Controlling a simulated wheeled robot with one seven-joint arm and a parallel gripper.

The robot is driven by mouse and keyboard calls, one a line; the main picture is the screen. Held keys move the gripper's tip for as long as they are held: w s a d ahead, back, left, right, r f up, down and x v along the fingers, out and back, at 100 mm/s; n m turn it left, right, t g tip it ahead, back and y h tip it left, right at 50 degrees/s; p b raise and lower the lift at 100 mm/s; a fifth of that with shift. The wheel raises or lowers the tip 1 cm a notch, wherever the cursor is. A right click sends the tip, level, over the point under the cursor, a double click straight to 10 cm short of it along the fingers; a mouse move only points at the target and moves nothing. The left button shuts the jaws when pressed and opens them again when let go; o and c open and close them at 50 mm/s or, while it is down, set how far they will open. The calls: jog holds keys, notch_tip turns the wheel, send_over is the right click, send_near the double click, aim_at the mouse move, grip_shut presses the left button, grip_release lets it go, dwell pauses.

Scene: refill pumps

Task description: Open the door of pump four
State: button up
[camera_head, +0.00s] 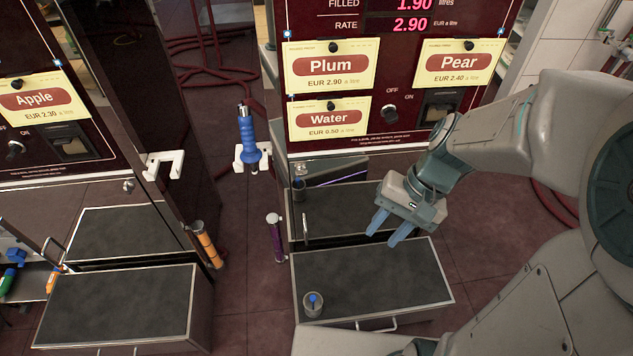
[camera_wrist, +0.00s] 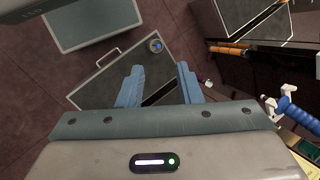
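Two dark red pumps show in the head view; no pump number is readable, so I cannot tell which is pump four. The right pump (camera_head: 395,135) carries Plum, Pear and Water signs. Below them is a dark-topped lower part (camera_head: 350,200) with an upright metal handle (camera_head: 306,228) at its left; whether a door there stands shut is unclear. The left pump (camera_head: 60,135) has an Apple sign and a similar handle (camera_head: 50,248). My gripper (camera_head: 391,230) is open and empty, fingers pointing down, right of the right pump's handle and apart from it.
A dark-topped box (camera_head: 380,280) with a front handle (camera_head: 376,326) and a small round cup (camera_head: 313,304) stands before the right pump. Another box (camera_head: 120,305) stands left. A blue nozzle (camera_head: 249,140) hangs between the pumps.

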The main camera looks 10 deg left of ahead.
jog(key=w+a+f+m+y+b, duration=0.3)
jog(key=f+y, duration=0.1)
jog(key=f, duration=0.4)
jog(key=w+a+f+m+y+b, duration=0.3)
jog(key=a+f+y, duration=0.1)
jog(key=f, duration=0.3)
jog(key=w+a+f+m+y+b, duration=0.3)
jog(key=w+f+y+b, duration=0.1)
jog(key=f, duration=0.4)
jog(key=w+d+f+m+t+h+b, duration=0.1)
jog(key=w+f+m+t+h+b, duration=0.15)
jog(key=f+m+t, duration=0.8)
jog(key=w+d+f+m+t+h+b, duration=0.1)
jog(key=w+f+m+t+b, duration=0.3)
jog(key=f, duration=1.2)
jog(key=s+a+b+x, duration=0.1)
jog(key=b+x, duration=0.2)
jog(key=x, duration=1)
jog(key=shift+m, duration=0.35)
jog(key=shift+s+y, duration=0.15)
jog(key=shift+y, duration=0.1)
grip_shut()
